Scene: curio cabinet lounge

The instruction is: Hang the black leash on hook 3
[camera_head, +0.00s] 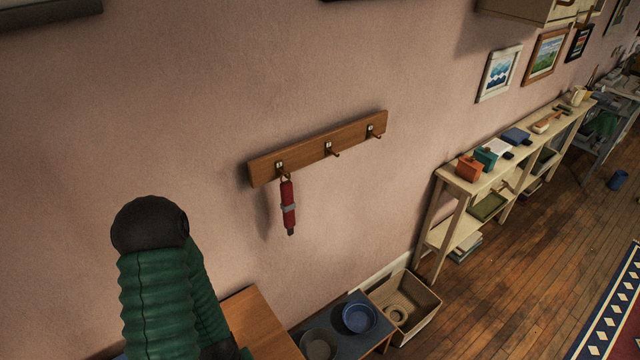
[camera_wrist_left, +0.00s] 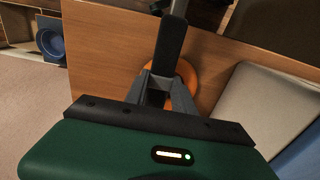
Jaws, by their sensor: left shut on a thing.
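A wooden rail (camera_head: 330,147) on the pink wall carries three hooks: a left one (camera_head: 281,168), a middle one (camera_head: 331,149) and a right one (camera_head: 372,131). Small pale plates sit at the hooks, with any numbers too small to read. A red strap-like item hangs from the left hook; the middle and right hooks are bare. In the left wrist view my left gripper (camera_wrist_left: 162,92) is shut on a dark strip, apparently the black leash (camera_wrist_left: 171,50), above a wooden tabletop. The head view shows my green left arm, with its gripper hidden. My right gripper is out of view.
Under the gripper an orange round thing (camera_wrist_left: 183,78) lies on the wooden table (camera_wrist_left: 105,60), beside a grey flat item (camera_wrist_left: 265,105). Below the rail are a blue bowl (camera_head: 359,317) and a tan box (camera_head: 428,300). A cream shelf (camera_head: 448,180) stands right. Wall around the rail is clear.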

